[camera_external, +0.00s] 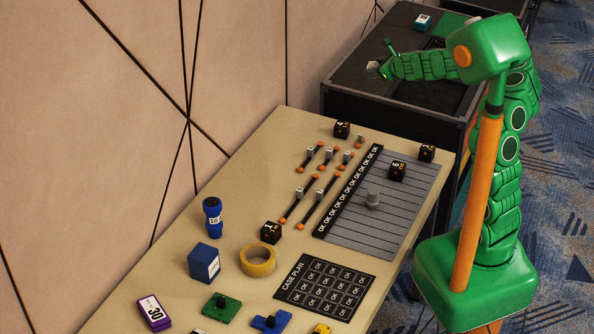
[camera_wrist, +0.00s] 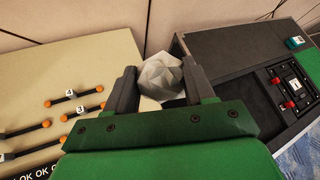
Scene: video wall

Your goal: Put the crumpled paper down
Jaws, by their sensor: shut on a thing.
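The crumpled paper (camera_wrist: 161,74) is a pale grey-white faceted ball. In the wrist view it sits between the two dark fingers of my gripper (camera_wrist: 160,80), which is shut on it. In the external view my gripper (camera_external: 384,68) reaches left over the black case (camera_external: 345,84), and the paper (camera_external: 373,65) shows only as a small pale spot at its tip. The paper's height above the case is hard to tell. Its underside is hidden by my gripper in the wrist view.
The cream table (camera_external: 150,262) stands beside the case. It holds dumbbell-like rods (camera_wrist: 75,100), a grey lined board (camera_external: 345,240), black numbered cubes (camera_external: 271,232), a tape roll (camera_external: 258,260) and a blue box (camera_external: 204,262). A teal item (camera_wrist: 295,43) lies on the case top.

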